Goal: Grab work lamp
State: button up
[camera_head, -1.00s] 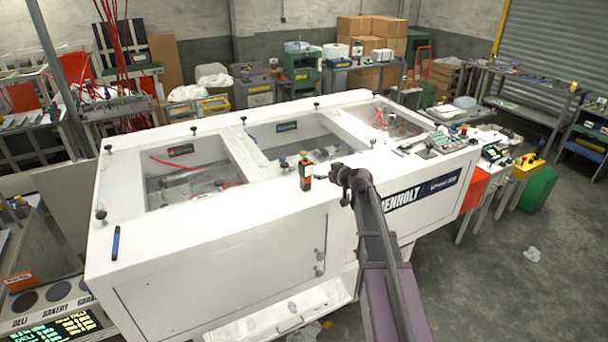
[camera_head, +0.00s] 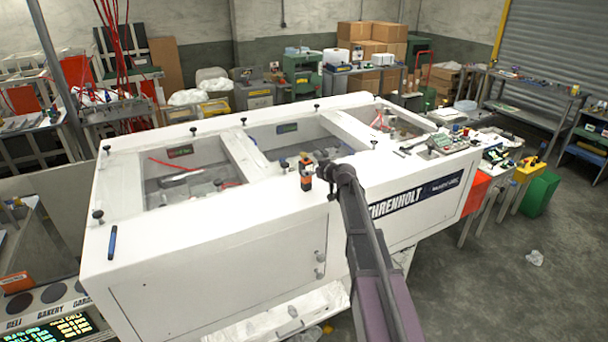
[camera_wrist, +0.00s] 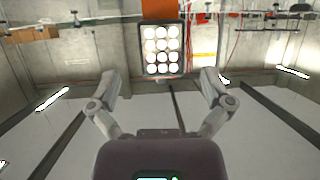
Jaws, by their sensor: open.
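The work lamp (camera_head: 306,174) is small, upright, orange and black, on the white top of the large machine (camera_head: 225,245), near its front edge. In the wrist view the lamp (camera_wrist: 162,50) shows a dark-framed grid of round white lights with orange above it. My gripper (camera_head: 326,172) is just right of the lamp in the head view. In the wrist view my gripper (camera_wrist: 160,76) has its two fingers spread wide, one to each side of the lamp, with nothing held. I cannot tell exactly how far the lamp is from the fingertips.
A blue pen-like object (camera_head: 112,242) lies on the machine top at left. Black knobs (camera_head: 98,216) stand along its edges. Recessed bays with glass-like covers lie behind the lamp. Small instruments (camera_head: 445,146) crowd the right end. The white surface left of the lamp is mostly clear.

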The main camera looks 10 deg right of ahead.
aim_at(309, 168)
jog(key=shift+b+x, duration=0.95)
jog(key=shift+x, duration=1.7)
jog(key=shift+a+r, duration=0.15)
jog(key=shift+c, duration=0.2)
jog(key=c, duration=1.3)
